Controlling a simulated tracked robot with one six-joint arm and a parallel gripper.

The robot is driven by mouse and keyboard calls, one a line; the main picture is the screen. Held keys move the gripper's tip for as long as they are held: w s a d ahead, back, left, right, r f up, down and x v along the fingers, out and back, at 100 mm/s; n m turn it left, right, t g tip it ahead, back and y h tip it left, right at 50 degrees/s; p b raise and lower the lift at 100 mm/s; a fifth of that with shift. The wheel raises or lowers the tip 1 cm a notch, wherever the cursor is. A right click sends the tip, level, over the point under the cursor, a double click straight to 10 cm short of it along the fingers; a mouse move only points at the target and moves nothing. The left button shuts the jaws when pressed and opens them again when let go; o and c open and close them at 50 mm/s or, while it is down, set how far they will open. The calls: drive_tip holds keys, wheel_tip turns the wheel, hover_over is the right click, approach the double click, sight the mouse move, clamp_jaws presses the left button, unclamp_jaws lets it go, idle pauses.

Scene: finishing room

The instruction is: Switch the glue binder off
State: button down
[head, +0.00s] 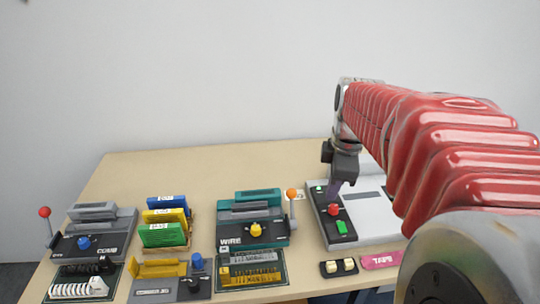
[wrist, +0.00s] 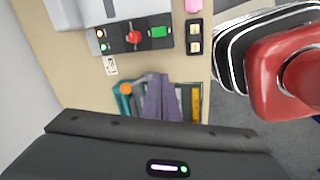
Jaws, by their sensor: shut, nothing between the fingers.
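The light grey binder (head: 372,216) stands at the right of the table, partly hidden by my arm. Its dark control panel (head: 322,212) carries a red knob (head: 333,209) and a green button (head: 341,227). In the wrist view the panel (wrist: 119,39) shows the red knob (wrist: 132,37), the green button (wrist: 158,31), and a small orange light (wrist: 99,34) and green light (wrist: 103,47) at one end. My gripper (head: 333,191), with purple fingers, is shut and empty near the panel in the head view. In the wrist view the fingertips (wrist: 159,77) appear over the teal machine, apart from the knob.
A teal wire binder (head: 253,220) with an orange-topped lever (head: 291,193) stands left of the panel. A comb binder (head: 95,235), coloured boxes (head: 165,215) and a yellow-and-grey device (head: 165,280) are farther left. A two-button box (head: 338,267) and pink tape pack (head: 381,260) lie in front.

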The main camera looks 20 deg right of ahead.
sight(341, 224)
drive_tip(key=d+f+n, duration=0.1)
drive_tip(key=d+n, duration=0.2)
drive_tip(key=d, duration=0.4)
drive_tip(key=shift+f+g, duration=0.25)
drive_tip(key=shift+g, duration=0.05)
drive_tip(key=shift+w+f, duration=0.1)
drive_tip(key=shift+f, duration=0.05)
drive_tip(key=f, duration=0.4)
drive_tip(key=w+f, duration=0.1)
drive_tip(key=f, duration=0.8)
drive_tip(key=shift+w+d+f, duration=0.25)
drive_tip(key=shift+w+f, duration=0.05)
